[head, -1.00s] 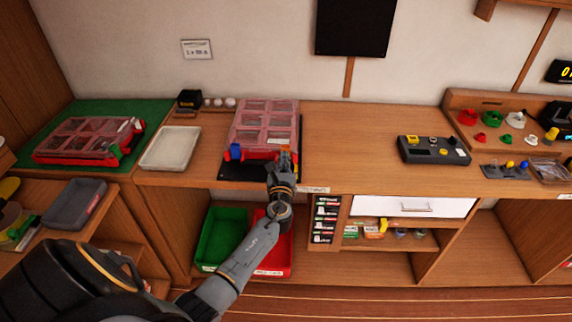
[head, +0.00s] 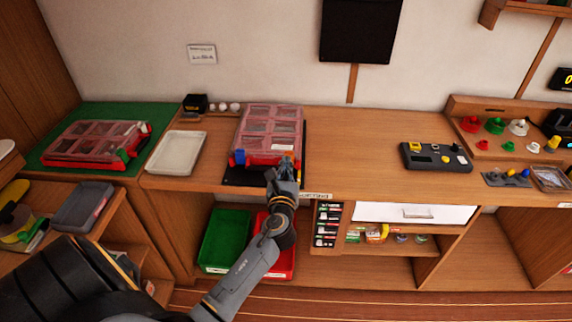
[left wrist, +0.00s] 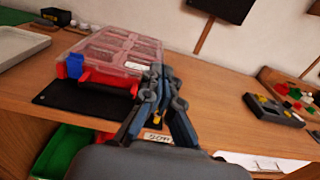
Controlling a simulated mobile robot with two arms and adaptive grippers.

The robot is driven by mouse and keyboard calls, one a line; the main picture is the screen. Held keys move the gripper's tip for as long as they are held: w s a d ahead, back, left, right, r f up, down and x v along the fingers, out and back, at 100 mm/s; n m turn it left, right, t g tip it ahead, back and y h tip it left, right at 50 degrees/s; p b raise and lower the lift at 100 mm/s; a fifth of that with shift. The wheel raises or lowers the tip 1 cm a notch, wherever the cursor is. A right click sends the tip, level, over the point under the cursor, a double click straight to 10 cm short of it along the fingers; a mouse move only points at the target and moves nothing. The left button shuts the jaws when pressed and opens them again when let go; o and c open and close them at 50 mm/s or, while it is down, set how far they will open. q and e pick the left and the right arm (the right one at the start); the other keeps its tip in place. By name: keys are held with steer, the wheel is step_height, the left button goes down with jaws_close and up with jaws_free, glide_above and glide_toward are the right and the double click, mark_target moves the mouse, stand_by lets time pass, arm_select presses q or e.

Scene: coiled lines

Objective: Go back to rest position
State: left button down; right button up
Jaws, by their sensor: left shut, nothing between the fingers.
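My left gripper (head: 285,170) is at the front edge of the workbench, just in front of the right front corner of a red organizer case. It is shut and empty, and it also shows in the left wrist view (left wrist: 158,85). The red case (head: 268,135) has a clear compartmented lid, which is closed, and a blue latch at its front left. It sits on a black mat (head: 240,178); in the left wrist view the case (left wrist: 112,50) is left of the fingers. I cannot tell from the head view whether the fingers touch the case. My right gripper is not in view.
A white tray (head: 176,153) and a second red case (head: 95,144) on a green mat lie left. A black control box (head: 436,157) is at right. Below are a green bin (head: 225,240), a red bin (head: 282,262) and a white drawer front (head: 380,211). The bench middle is clear.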

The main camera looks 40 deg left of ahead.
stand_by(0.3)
arm_select(q)
steer(key=s+d+f+n+g+h+b, duration=0.1)
steer(key=s+d+f+n+g+h, duration=0.25)
steer(key=f, duration=0.95)
steer(key=s+d+f+n+g+h+b, duration=0.15)
steer(key=s+f+n, duration=0.4)
steer(key=f, duration=0.75)
steer(key=s+d+f+n+g+h+b, duration=0.1)
steer(key=s+d+f+n+g, duration=0.15)
steer(key=s+f, duration=0.7)
steer(key=s+d+f+n+g+h+b, duration=0.1)
steer(key=s+d+f+n+g, duration=0.2)
steer(key=s+f+n, duration=0.5)
steer(key=s+d+f+n+g+h+b, duration=0.2)
steer(key=s+f+n, duration=0.6)
steer(key=s+f, duration=0.7)
steer(key=s+d+g, duration=0.1)
steer(key=s, duration=0.7)
steer(key=shift+s+d+f+g, duration=0.15)
steer(key=shift+d+f+g, duration=0.1)
steer(key=shift+d+g, duration=0.15)
